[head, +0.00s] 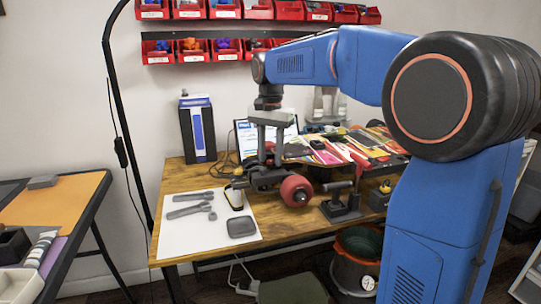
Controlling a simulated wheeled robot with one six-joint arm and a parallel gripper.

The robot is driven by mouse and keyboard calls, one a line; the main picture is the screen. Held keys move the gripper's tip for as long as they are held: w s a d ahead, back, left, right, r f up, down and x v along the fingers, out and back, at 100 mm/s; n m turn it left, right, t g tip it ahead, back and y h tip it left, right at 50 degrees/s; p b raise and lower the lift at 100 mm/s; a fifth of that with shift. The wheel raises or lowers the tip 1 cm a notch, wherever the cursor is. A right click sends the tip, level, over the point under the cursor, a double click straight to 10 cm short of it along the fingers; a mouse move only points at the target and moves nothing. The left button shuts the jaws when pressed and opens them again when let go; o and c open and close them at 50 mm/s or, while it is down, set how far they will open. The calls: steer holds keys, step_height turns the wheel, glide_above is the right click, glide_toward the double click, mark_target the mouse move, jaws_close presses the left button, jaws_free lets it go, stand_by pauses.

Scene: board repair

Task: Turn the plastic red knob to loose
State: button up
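A round red knob (296,190) with a grey centre shows on the wooden workbench (215,178), near its front edge. It faces the camera. My gripper (262,180) reaches down from the arm and is just to the left of the knob, close to it. Dark parts of the gripper and of the device around the knob overlap, so I cannot tell whether they touch. The fingertips are too small and hidden to show whether they are open or shut.
A white sheet (180,236) with grey tools lies left of the gripper. A small black vise-like stand (340,205) is right of the knob. Coloured packets (345,148) fill the back right. A pot with a gauge (358,262) stands below the front edge.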

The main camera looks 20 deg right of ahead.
steer(key=shift+f, duration=0.1)
jaws_close()
steer(key=shift+n, duration=0.4)
steer(key=n, duration=1.3)
steer(key=shift+n, duration=2)
